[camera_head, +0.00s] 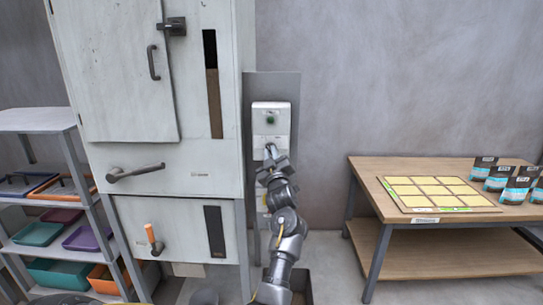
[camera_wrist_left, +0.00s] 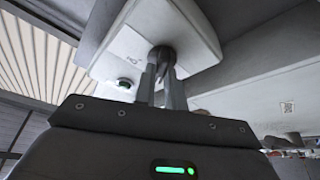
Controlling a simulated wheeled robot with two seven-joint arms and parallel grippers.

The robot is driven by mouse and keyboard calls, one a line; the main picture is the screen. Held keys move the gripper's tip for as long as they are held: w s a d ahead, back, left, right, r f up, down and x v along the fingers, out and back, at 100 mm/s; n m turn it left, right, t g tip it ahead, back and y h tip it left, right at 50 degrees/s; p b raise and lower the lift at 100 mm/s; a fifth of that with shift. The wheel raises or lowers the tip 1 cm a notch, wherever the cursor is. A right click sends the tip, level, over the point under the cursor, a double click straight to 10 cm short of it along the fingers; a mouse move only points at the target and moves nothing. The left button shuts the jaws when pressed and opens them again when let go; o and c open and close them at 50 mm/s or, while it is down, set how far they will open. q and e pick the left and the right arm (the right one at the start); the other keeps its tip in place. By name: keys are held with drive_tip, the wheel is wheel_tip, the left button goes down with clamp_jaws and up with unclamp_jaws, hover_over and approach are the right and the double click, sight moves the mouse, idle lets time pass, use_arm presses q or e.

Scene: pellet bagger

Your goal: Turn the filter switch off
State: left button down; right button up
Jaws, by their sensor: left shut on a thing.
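My left gripper (camera_head: 271,151) is at the lower part of this box. In the left wrist view, the two fingers (camera_wrist_left: 162,74) are shut on a dark round knob, the filter switch (camera_wrist_left: 160,53), on the white box (camera_wrist_left: 188,32). The green button (camera_wrist_left: 124,84) shows beside the fingers. The fingers hide much of the switch, and I cannot tell its setting. My right gripper is not in view.
The tall white machine (camera_head: 108,75) with door handles stands left of the box. A shelf with coloured trays (camera_head: 38,233) is at far left. A wooden table (camera_head: 375,168) with a yellow grid board (camera_head: 436,193) and several pouches (camera_head: 497,179) stands right.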

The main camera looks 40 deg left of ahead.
use_arm(q)
drive_tip(key=c, duration=1.5)
unclamp_jaws()
drive_tip(key=shift+o, duration=0.2)
drive_tip(key=shift+d, duration=0.1)
drive_tip(key=b+v, duration=0.3)
drive_tip(key=v, duration=0.7)
drive_tip(key=shift+s+d+f, duration=0.15)
drive_tip(key=shift+s+d, duration=0.1)
drive_tip(key=shift+d, duration=0.05)
